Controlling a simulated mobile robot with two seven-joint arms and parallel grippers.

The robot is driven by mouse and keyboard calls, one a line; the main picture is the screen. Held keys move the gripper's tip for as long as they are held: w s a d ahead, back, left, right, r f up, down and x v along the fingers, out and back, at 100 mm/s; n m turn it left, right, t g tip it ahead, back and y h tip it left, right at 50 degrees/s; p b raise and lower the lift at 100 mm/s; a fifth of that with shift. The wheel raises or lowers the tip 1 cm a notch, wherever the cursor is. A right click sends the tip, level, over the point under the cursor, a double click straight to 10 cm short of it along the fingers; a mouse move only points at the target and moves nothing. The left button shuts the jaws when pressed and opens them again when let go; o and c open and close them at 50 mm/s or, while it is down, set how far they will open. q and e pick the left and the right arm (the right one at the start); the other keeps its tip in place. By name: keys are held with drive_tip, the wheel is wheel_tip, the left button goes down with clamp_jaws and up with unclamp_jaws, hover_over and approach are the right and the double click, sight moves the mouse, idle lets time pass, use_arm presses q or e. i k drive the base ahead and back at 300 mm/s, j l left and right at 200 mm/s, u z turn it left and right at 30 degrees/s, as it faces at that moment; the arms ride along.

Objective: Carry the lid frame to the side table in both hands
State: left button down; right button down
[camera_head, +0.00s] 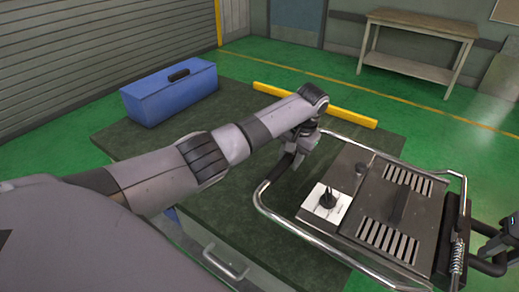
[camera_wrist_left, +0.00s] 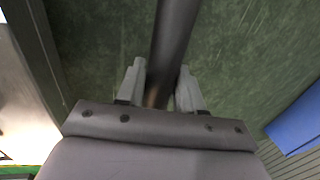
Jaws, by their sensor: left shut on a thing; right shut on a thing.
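The lid frame (camera_head: 346,261) is a chrome tube frame around a dark plate with two vented panels, a black knob and a white square. It is at the right of the head view. My left gripper (camera_head: 302,148) is shut on the black grip bar on the frame's left side; the left wrist view shows this dark bar (camera_wrist_left: 172,40) between the fingers (camera_wrist_left: 160,92). My right gripper (camera_head: 490,250), partly cut off at the right edge, is shut on the black grip on the frame's right side.
Green floor lies open toward the side table.

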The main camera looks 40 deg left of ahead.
sight(265, 159)
drive_tip(key=j, duration=0.9)
drive_tip(key=i+j, duration=0.15)
drive_tip(key=j, duration=0.75)
